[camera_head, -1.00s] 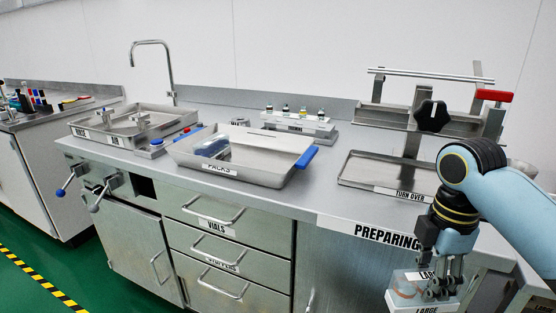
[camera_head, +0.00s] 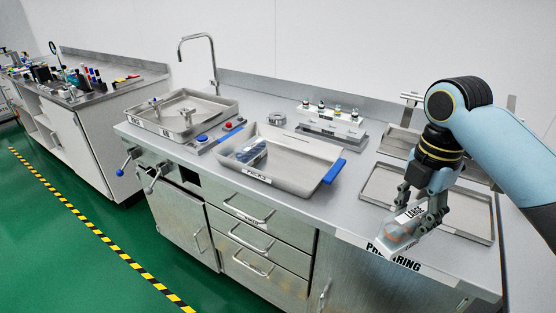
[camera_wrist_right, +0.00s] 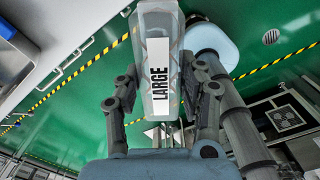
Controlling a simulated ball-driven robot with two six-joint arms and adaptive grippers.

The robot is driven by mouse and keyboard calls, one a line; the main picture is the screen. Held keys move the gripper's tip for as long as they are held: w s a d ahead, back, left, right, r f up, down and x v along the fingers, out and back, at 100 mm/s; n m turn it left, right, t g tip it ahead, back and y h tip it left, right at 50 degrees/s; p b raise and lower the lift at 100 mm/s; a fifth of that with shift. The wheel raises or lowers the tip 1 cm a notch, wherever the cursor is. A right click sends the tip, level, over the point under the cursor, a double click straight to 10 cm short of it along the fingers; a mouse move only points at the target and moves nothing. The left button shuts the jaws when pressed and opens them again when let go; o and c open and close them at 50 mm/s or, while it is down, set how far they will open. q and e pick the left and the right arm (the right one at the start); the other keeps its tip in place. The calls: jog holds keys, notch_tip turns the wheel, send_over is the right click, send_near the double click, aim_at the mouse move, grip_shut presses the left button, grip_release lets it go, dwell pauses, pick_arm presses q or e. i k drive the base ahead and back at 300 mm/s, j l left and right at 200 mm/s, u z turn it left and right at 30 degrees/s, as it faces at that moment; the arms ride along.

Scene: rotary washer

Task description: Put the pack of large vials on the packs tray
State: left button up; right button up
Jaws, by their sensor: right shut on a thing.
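The pack of large vials (camera_head: 399,235) is a clear pack with a white LARGE label, over the counter's front edge at the PREPARING label. My right gripper (camera_head: 423,213) is shut on it and holds it tilted. The pack also fills the middle of the right wrist view (camera_wrist_right: 160,62), between the two fingers. The packs tray (camera_head: 309,161) is a metal tray with a PACKS label and a blue handle, left of the gripper on the counter. A bluish pack lies in its left part. My left gripper is not in view.
The turn-over tray (camera_head: 467,222) is partly behind my right gripper. A rack with several small vials (camera_head: 332,122) stands at the back. A metal basin (camera_head: 205,104) with taps and a tall faucet (camera_head: 214,62) are at the left. Counter between the packs tray and gripper is clear.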

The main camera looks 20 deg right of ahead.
aim_at(301, 171)
jog(key=i, duration=1)
